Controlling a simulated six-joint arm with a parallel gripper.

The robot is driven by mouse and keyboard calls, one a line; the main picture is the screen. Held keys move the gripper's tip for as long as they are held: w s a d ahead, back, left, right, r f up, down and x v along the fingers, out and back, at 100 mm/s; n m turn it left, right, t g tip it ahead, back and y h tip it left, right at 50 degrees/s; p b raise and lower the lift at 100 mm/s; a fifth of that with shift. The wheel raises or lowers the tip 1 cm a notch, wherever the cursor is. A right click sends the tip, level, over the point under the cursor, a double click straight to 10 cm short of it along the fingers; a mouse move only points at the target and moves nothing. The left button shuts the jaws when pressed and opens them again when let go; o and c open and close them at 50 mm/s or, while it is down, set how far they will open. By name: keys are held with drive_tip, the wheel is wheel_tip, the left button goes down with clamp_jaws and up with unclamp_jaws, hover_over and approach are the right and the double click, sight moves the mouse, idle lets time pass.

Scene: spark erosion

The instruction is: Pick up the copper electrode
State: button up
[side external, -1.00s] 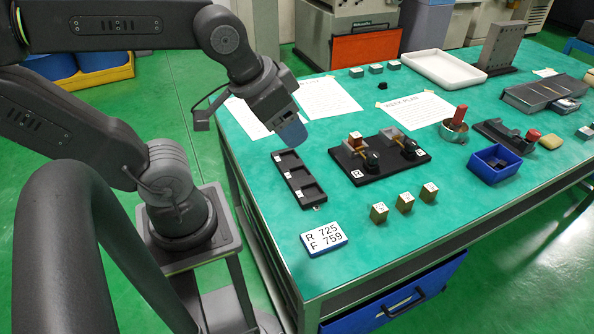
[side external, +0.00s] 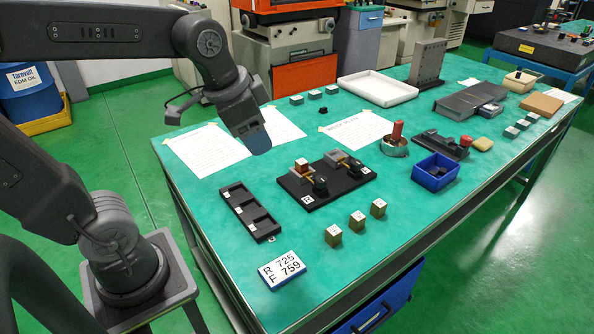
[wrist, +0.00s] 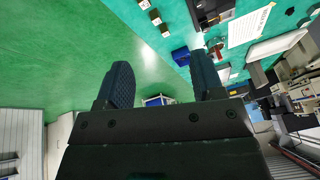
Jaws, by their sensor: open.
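Several small blocks have a copper or brass tone, and I cannot tell for sure which is the copper electrode. In the side view three labelled blocks, the left (side external: 333,236), the middle (side external: 357,221) and the right (side external: 378,208), stand in a row on the green table. A reddish-topped block (side external: 302,167) sits on the black fixture plate (side external: 322,196). My gripper (side external: 257,146) hangs above the table's paper sheets, behind the black tray and left of the fixture. In the wrist view my gripper (wrist: 163,88) has its fingers apart, with nothing between them.
A black compartment tray (side external: 236,209) and a number card (side external: 282,270) lie near the front left edge. A blue bin (side external: 435,172), a red-handled tool in a metal cup (side external: 395,146) and a white tray (side external: 378,89) are further right. The table between the card and blocks is clear.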

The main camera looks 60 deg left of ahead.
drive_tip(key=w+a+m+g, duration=0.2)
drive_tip(key=w+a+m, duration=0.3)
drive_tip(key=w, duration=0.5)
drive_tip(key=m+g, duration=0.3)
drive_tip(key=m, duration=0.6)
hover_over(301, 161)
wheel_tip(301, 161, down, 14)
drive_tip(key=r, duration=0.1)
drive_tip(key=shift+m, duration=0.3)
drive_tip(key=f, duration=0.8)
drive_tip(key=shift+w+f, duration=0.15)
drive_tip(key=shift+w, duration=0.1)
drive_tip(key=shift+s+a+f, duration=0.1)
drive_tip(key=shift+s+f, duration=0.05)
drive_tip(key=shift+f, duration=1.45)
drive_tip(key=shift+s+f, duration=0.1)
drive_tip(key=shift+f, duration=1.45)
clamp_jaws()
